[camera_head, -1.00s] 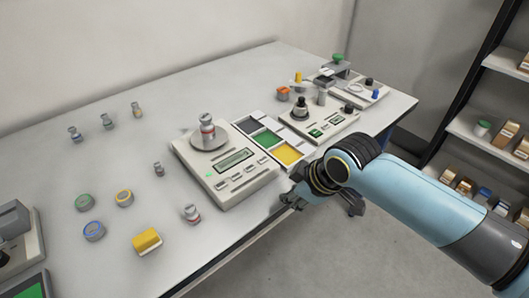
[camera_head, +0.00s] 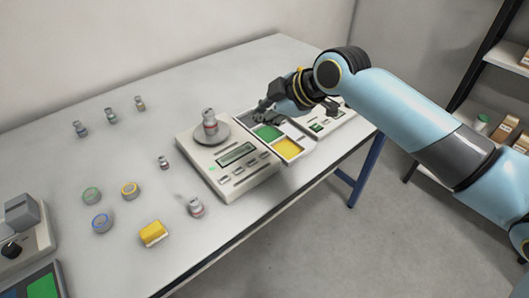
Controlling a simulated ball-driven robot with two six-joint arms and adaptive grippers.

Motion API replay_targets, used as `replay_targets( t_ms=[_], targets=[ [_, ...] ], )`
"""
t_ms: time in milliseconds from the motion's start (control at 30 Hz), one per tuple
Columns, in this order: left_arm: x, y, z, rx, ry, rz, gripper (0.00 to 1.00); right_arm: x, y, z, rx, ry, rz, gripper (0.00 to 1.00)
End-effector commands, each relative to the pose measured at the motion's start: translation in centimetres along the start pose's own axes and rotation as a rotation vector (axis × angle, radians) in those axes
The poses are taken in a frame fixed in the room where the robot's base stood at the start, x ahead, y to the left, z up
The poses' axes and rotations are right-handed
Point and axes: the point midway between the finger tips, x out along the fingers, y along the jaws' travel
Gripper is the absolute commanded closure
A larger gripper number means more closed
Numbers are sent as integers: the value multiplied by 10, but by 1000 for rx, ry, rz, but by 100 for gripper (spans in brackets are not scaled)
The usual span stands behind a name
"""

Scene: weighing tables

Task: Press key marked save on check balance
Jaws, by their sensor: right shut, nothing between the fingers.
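A pale balance (camera_head: 232,190) stands on the table near the middle, with a display (camera_head: 236,155) and a row of keys (camera_head: 246,171) along its front. A small bottle with a red band (camera_head: 210,124) stands on its round pan. The key markings are too small to read, and I cannot tell which balance is the check balance. My right gripper (camera_head: 262,108) is shut and empty, over the back end of the colored tray, to the right of this balance's pan. A second balance (camera_head: 319,128) is partly hidden behind my right arm. My left gripper is not in view.
The tray (camera_head: 309,147) with grey, green and yellow sections lies between the two balances. Several small vials, round tins and a yellow block (camera_head: 153,233) are on the left of the table. Another device (camera_head: 35,238) stands at the left edge. Shelves (camera_head: 496,60) are at right.

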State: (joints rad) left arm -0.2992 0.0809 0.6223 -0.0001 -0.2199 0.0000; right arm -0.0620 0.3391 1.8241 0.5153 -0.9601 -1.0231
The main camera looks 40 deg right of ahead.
Motion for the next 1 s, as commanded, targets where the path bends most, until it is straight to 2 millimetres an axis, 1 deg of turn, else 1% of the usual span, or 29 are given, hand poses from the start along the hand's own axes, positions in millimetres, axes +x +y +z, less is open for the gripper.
replay_targets(
  t_ms=[167, 267, 600, 800, 1000],
  targets=[
    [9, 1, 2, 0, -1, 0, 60, 6, -5, 5, 1, -1, -1, 100],
    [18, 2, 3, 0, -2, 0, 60, 13, -10, 10, 1, -1, -1, 100],
    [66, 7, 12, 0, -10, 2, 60, 47, -35, 35, 1, -2, -1, 100],
    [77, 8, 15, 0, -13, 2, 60, 59, -44, 43, 2, -1, -1, 100],
    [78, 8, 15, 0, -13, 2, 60, 61, -45, 45, 2, 0, 0, 100]
  ],
)
